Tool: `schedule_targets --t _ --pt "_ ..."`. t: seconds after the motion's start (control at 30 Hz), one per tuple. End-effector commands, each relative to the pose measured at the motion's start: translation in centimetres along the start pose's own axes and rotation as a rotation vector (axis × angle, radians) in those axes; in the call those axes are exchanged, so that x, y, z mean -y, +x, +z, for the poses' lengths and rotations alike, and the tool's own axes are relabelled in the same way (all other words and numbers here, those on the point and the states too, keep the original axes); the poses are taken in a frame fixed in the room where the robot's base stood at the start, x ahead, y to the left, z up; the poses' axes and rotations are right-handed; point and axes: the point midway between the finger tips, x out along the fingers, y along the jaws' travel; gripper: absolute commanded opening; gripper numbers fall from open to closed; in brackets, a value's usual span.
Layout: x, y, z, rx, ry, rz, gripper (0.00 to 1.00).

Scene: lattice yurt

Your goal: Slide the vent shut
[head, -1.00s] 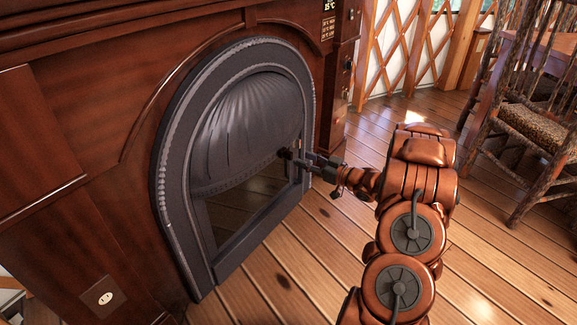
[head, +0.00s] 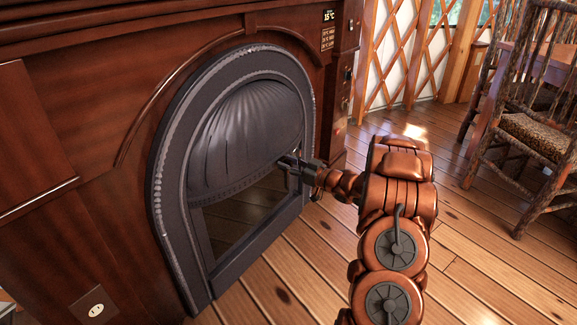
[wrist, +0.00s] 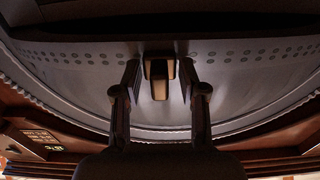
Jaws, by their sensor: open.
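The vent is a dark grey ribbed cover (head: 245,135) in the upper part of an arched metal frame (head: 172,180). The opening (head: 240,220) below the cover shows a dark, glossy pane or gap. My gripper (head: 288,164) is at the right part of the cover's lower edge and hides the handle in the head view. In the wrist view, a short block-like handle (wrist: 159,78) stands out from the cover, between the two parted fingers of my gripper (wrist: 158,85). Small gaps show on both sides of the handle.
The frame is set in a dark wooden surround (head: 80,130) with a small display (head: 329,16) at upper right. A rustic chair (head: 530,135) stands at the right. The plank floor (head: 300,260) in front of the frame is clear.

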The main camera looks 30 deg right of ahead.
Motion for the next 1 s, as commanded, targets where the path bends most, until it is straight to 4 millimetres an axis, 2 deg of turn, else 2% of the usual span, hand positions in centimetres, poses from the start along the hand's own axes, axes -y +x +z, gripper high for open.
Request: schedule_targets --t 0.2,0.6,1.0 --pt "-0.01 0.02 -0.03 0.0 0.0 0.0 0.42" --pt "-0.03 0.0 -0.02 0.0 -0.001 0.0 0.0" --pt "0.23 0.01 -0.1 0.0 0.001 0.0 0.0"
